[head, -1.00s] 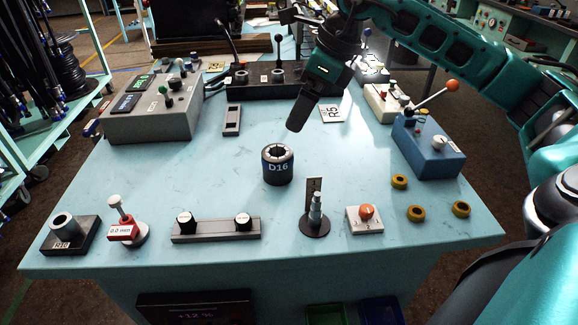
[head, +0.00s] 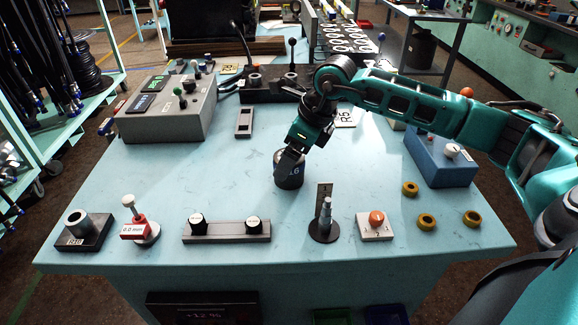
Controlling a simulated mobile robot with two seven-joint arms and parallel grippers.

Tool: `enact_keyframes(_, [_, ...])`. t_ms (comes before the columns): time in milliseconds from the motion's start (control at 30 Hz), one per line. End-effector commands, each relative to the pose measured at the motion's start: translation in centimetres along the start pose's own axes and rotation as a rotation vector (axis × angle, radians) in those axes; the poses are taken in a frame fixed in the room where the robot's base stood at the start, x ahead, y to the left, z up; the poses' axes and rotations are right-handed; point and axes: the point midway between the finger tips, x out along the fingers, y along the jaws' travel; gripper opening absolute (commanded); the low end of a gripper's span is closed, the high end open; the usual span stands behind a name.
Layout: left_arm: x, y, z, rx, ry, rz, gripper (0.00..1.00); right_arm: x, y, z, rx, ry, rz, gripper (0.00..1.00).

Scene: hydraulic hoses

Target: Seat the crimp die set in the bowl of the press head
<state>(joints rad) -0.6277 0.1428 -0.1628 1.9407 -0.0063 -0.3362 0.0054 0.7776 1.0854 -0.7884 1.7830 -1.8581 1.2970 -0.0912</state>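The crimp die set (head: 288,174), a dark cylinder with a partly hidden white label, stands upright on the light blue bench in the middle. My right gripper (head: 287,157) points down over its top, with the fingers overlapping it in the head view. I cannot tell whether the fingers touch the die set or how far apart they are. My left gripper is out of view. I cannot make out the press head's bowl in this view.
A grey control box (head: 168,112) stands at the back left, a blue box (head: 441,160) at the right. A black lever unit (head: 270,84) is at the back. Along the front are a dark bar with two knobs (head: 226,231), a stepped post (head: 325,222) and yellow rings (head: 426,221).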

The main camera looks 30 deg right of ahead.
Motion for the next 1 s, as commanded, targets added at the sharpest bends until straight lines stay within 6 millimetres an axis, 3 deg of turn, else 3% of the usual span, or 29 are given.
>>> enact_keyframes(267, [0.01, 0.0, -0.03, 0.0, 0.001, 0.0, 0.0, 0.29, 0.0, 0.0, -0.001, -0.001, 0.0, 0.97])
enact_keyframes(1000, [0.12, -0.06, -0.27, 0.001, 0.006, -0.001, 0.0, 0.25, 0.0, 0.04, -0.001, -0.002, 0.0, 0.26])
